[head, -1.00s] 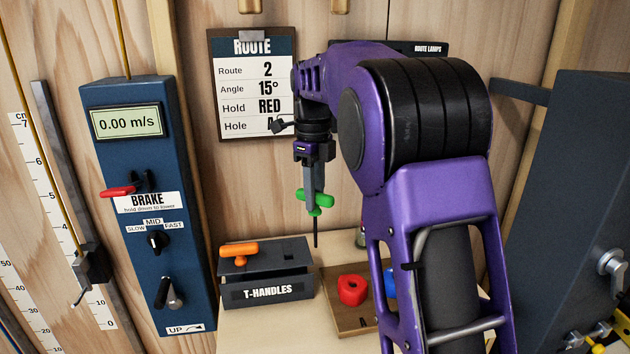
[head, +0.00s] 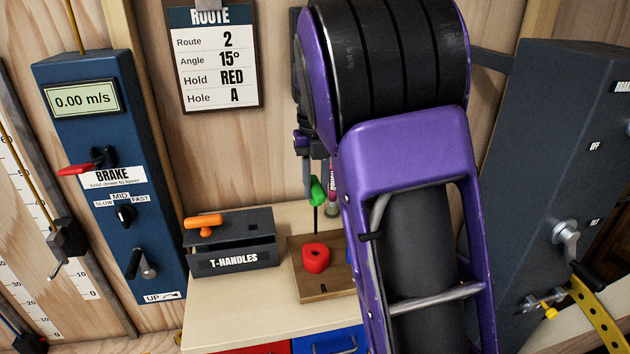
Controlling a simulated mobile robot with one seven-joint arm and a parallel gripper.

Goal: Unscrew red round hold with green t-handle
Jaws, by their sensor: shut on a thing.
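The red round hold (head: 316,257) lies in a shallow wooden tray (head: 321,291) on the small bench. My gripper (head: 313,180) is shut on the green t-handle (head: 317,192), whose dark shaft points straight down. The shaft's tip appears just above or behind the red hold; I cannot tell whether they touch. My purple arm hides part of the gripper and the right side of the tray.
A dark T-HANDLES box (head: 233,258) with an orange t-handle (head: 203,222) stands left of the tray. The blue brake panel (head: 110,180) is further left. A route card (head: 212,60) hangs behind. A dark cabinet (head: 540,190) stands at right.

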